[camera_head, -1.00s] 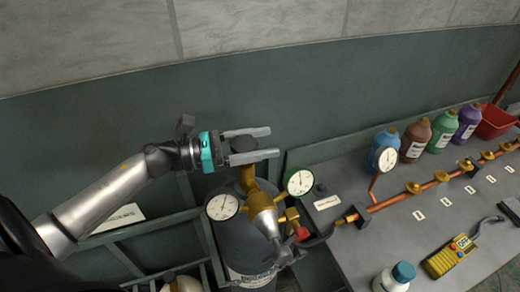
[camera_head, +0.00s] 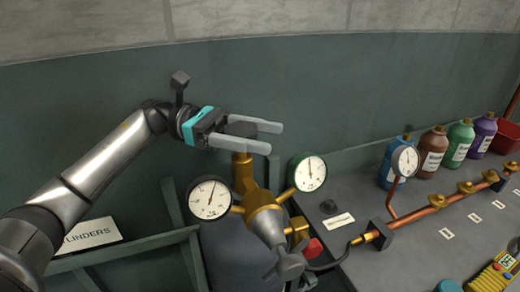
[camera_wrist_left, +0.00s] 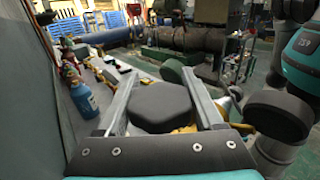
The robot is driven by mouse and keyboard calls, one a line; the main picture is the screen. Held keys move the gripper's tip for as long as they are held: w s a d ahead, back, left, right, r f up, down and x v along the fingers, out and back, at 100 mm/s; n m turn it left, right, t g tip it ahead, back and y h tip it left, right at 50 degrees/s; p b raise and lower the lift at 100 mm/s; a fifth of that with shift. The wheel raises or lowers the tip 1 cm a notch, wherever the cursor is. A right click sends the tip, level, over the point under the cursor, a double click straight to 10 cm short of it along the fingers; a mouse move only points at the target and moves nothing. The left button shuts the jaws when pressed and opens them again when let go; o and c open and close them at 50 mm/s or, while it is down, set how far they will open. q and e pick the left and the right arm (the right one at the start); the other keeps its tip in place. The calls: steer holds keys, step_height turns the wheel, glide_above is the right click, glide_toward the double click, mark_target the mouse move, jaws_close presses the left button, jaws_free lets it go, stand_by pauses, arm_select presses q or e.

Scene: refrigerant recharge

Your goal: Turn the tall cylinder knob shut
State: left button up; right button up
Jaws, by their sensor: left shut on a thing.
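The dark knob (camera_head: 238,129) tops the brass valve of the tall grey cylinder (camera_head: 232,250), which stands behind the bench end. My left gripper (camera_head: 270,138) reaches in level from the left, its two fingers on either side of the knob and their tips past it. It is shut on the knob. In the left wrist view the knob (camera_wrist_left: 160,106) sits between the fingers, close to the palm. My right gripper is not in view.
Two gauges (camera_head: 210,199) and (camera_head: 309,172) flank the brass regulator (camera_head: 265,222) below the knob. The bench (camera_head: 425,225) to the right bears a copper pipe (camera_head: 425,212), several bottles and a yellow meter (camera_head: 492,278). A frame rail (camera_head: 130,255) runs at the lower left.

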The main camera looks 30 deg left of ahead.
arm_select(q)
steer(key=shift+s+m+g+b, duration=0.1)
steer(key=shift+m+g+b, duration=0.2)
steer(key=shift+g+b, duration=0.2)
steer(key=o, duration=1.4)
step_height(320, 180, up, 20)
steer(key=p, duration=0.3)
